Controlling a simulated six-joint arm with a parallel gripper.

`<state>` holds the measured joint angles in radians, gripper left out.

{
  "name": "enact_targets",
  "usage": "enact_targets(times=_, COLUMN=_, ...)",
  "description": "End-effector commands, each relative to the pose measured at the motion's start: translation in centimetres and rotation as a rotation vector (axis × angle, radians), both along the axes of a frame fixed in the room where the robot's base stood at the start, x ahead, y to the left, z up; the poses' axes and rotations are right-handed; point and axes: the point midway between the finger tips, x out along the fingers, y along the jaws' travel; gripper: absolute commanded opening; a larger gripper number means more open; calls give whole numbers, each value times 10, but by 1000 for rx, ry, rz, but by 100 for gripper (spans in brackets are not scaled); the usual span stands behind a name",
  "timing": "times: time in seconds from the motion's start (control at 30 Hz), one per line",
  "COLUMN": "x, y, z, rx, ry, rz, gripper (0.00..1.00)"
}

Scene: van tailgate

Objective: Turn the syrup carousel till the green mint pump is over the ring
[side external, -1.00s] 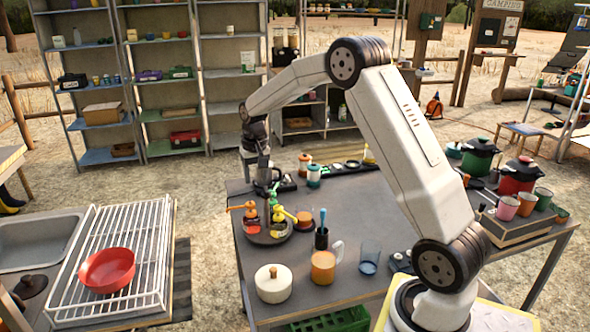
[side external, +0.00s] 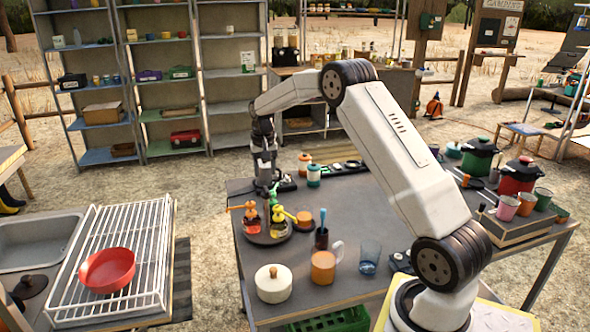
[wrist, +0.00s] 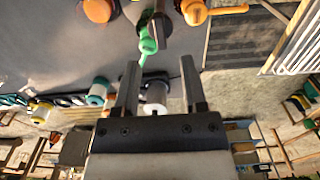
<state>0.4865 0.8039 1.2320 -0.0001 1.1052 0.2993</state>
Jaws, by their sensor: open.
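The syrup carousel (side external: 262,238) is a round dark stand on the grey table, with colored pumps on it. The green mint pump (side external: 273,191) is on its far side, the orange pump (side external: 243,208) on the left and the yellow pump (side external: 281,213) on the right. My gripper (side external: 267,188) is just behind the carousel, pointing down, close to the green pump. In the wrist view, my gripper (wrist: 158,80) is open and empty, with the green pump (wrist: 147,42) just beyond its fingertips. An orange pump (wrist: 205,12) shows there too. I cannot make out the ring.
A dark cup with a blue-handled tool (side external: 321,238), an orange mug (side external: 323,267), a clear glass (side external: 370,258) and a white lidded pot (side external: 273,284) stand near the carousel. Two jars (side external: 313,175) stand behind it. A dish rack (side external: 130,250) is left of the table.

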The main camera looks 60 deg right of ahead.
Motion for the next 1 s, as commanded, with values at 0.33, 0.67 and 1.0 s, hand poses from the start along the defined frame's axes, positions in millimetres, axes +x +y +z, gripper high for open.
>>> enact_targets(times=0.33, x=0, y=0, z=-43, rx=1, ry=2, rz=0, gripper=54)
enact_targets(times=0.67, x=0, y=0, z=-59, rx=0, ry=0, rz=0, gripper=54)
enact_targets(times=1.0, x=0, y=0, z=-59, rx=0, ry=0, rz=0, gripper=13)
